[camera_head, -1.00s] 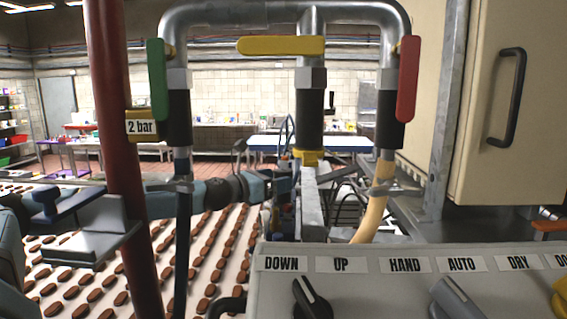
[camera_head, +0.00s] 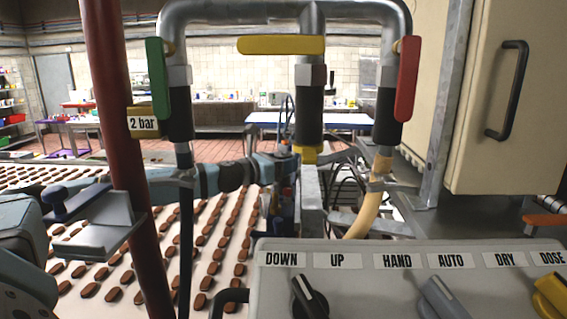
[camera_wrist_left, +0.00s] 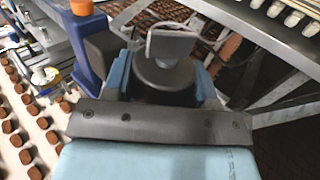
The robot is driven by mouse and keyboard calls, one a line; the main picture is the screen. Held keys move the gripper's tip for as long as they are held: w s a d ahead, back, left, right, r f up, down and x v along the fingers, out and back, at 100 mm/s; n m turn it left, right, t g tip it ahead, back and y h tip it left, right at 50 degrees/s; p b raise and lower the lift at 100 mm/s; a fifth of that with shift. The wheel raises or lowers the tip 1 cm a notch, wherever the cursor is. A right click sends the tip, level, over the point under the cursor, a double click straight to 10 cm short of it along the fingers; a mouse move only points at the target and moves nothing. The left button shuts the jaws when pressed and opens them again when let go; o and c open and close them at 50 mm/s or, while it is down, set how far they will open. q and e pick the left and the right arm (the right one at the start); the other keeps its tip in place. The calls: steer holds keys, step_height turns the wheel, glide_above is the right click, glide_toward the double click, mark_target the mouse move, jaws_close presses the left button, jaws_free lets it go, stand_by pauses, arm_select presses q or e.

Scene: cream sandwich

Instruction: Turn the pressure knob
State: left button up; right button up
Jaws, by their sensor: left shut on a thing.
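In the left wrist view a dark round knob (camera_wrist_left: 163,80) sits between the two light-blue fingers of my left gripper. In the head view the light-blue and dark arm reaches from the left behind the pipes. Its end, where my left gripper (camera_head: 286,168) is, lies near the metal upright at the middle; the knob is too small or hidden to make out there. A "2 bar" label (camera_head: 142,123) is on the pipe with the green handle (camera_head: 157,80). My right gripper does not show.
A red post (camera_head: 125,150) stands at left. Pipes carry a yellow handle (camera_head: 281,45) and a red handle (camera_head: 407,80). A labelled console (camera_head: 400,285) fills the lower right. A grey bracket (camera_head: 95,242) is at left. Rows of brown biscuits lie on the conveyor.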

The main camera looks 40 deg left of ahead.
arm_select(q)
steer(key=shift+f+m+h+b, duration=0.1)
steer(key=shift+m+h+b, duration=0.25)
steer(key=shift+h, duration=0.25)
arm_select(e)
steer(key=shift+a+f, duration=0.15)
arm_select(q)
steer(key=shift+f+m+g+h+b, duration=0.1)
steer(key=shift+m+g+h+b, duration=0.3)
steer(key=shift+m+h+b, duration=0.25)
steer(key=m+g+h+b, duration=0.2)
steer(key=m+h+b, duration=0.1)
steer(key=h, duration=0.1)
steer(key=shift+h, duration=0.35)
steer(key=shift+m+g+h+b, duration=0.6)
steer(key=shift+m+g+h, duration=0.2)
steer(key=shift+g+h, duration=0.1)
steer(key=shift+m+g+h+b, duration=0.65)
steer(key=shift+m+g+h, duration=0.45)
steer(key=shift+g+h, duration=0.15)
steer(key=shift+g, duration=0.35)
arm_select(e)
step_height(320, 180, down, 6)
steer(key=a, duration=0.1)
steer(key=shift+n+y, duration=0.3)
arm_select(q)
steer(key=shift+r+m, duration=0.2)
steer(key=shift+m, duration=0.1)
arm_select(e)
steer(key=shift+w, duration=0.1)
